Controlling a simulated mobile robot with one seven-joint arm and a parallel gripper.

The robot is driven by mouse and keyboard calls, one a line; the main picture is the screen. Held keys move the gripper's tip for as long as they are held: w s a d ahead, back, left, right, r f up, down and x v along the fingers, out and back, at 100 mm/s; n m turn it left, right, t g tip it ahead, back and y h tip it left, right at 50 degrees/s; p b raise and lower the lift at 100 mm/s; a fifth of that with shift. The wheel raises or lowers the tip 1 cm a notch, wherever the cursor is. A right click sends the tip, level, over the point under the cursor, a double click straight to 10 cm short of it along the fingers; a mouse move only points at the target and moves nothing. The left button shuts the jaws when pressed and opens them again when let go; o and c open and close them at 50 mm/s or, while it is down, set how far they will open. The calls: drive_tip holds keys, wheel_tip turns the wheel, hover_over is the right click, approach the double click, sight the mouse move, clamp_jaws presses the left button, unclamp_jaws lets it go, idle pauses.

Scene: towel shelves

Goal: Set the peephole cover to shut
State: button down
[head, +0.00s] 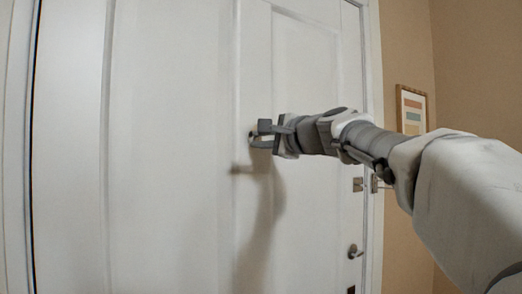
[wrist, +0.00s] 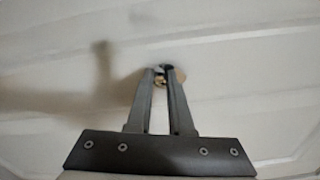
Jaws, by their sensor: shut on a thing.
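The peephole cover (wrist: 181,74) is a small round brass-coloured piece on the white door (head: 170,150). The fingers hide much of the cover and the peephole, so I cannot tell how the cover is turned.
Lower on the door's right side are a lock plate (head: 358,184) and a door knob (head: 353,251). A framed picture (head: 412,110) hangs on the tan wall to the right. The door face left of my gripper is clear.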

drive_tip(key=shift+w+d+f+n+b, duration=0.1)
drive_tip(key=shift+w+d+n+b, duration=0.1)
drive_tip(key=shift+n+b, duration=0.55)
drive_tip(key=shift+w+d+f+n+b, duration=0.1)
drive_tip(key=shift+d+n+b, duration=0.2)
drive_tip(key=shift+n, duration=0.75)
drive_tip(key=shift+w+d+f+n+b, duration=0.15)
drive_tip(key=shift+n+b, duration=0.45)
drive_tip(key=shift+n, duration=0.3)
drive_tip(key=shift+r, duration=0.15)
drive_tip(key=c, duration=0.8)
unclamp_jaws()
drive_tip(key=b+v, duration=0.3)
drive_tip(key=v, duration=1.4)
drive_tip(key=shift+s+d, duration=0.2)
